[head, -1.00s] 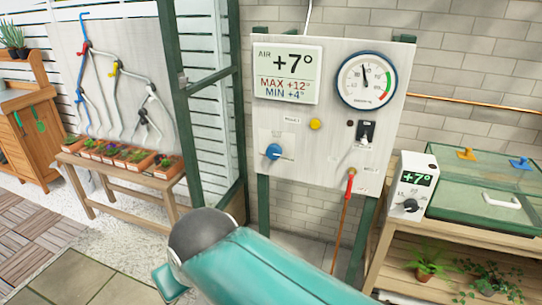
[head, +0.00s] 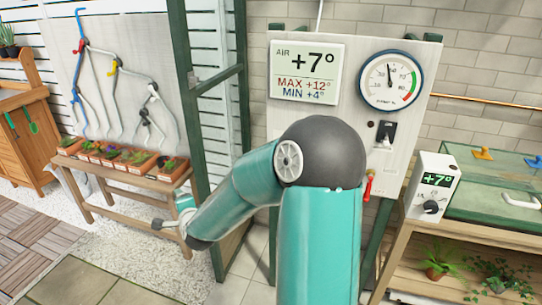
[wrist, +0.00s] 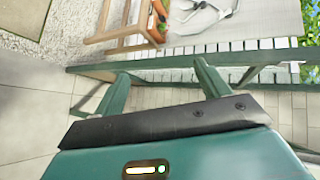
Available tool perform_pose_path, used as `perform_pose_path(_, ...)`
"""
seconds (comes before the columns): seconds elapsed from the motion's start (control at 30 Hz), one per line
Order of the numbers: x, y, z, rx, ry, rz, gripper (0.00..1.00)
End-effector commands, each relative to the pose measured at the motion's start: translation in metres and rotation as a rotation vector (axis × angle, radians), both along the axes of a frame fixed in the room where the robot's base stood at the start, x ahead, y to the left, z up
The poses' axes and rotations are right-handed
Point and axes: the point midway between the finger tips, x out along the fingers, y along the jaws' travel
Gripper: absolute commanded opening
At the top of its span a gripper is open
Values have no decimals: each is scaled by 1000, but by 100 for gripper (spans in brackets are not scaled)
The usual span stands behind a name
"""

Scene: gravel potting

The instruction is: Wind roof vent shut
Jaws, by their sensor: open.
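The roof vent itself is not in view. A red handle (head: 369,186) hangs at the right panel, partly behind my arm.
A green frame post (head: 190,120) stands between the rods and the gauge panel (head: 350,28). A bench with seedling trays (head: 125,160) stands below the rods. A wooden bench with a glass case (head: 500,185) is at right. Paved floor lies open at lower left.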

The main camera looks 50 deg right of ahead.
Motion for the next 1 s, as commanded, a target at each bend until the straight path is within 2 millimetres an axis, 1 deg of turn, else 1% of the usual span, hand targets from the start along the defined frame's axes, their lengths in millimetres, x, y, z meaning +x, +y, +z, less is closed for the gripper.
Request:
perform_pose_path(0.03,0,-21,-6,89,-68,-81,75)
perform_pose_path(0.13,-2,-62,-5,259,-242,-248,75)
perform_pose_path(0.27,-19,-123,0,472,-498,-481,75)
perform_pose_path(0.3,-27,-143,3,531,-585,-554,75)
perform_pose_path(0.37,-44,-172,6,614,-716,-661,75)
perform_pose_path(0.4,-56,-191,9,664,-803,-729,75)
perform_pose_path(0.5,-86,-229,13,754,-996,-871,75)
perform_pose_path(0.6,-110,-253,16,804,-1134,-962,75)
perform_pose_path(0.7,-122,-265,18,826,-1205,-1006,75)
perform_pose_path(0.77,-124,-269,19,829,-1220,-1015,75)
perform_pose_path(0.87,-120,-277,20,827,-1224,-1016,75)
perform_pose_path(1.0,-112,-298,19,827,-1222,-1015,75)
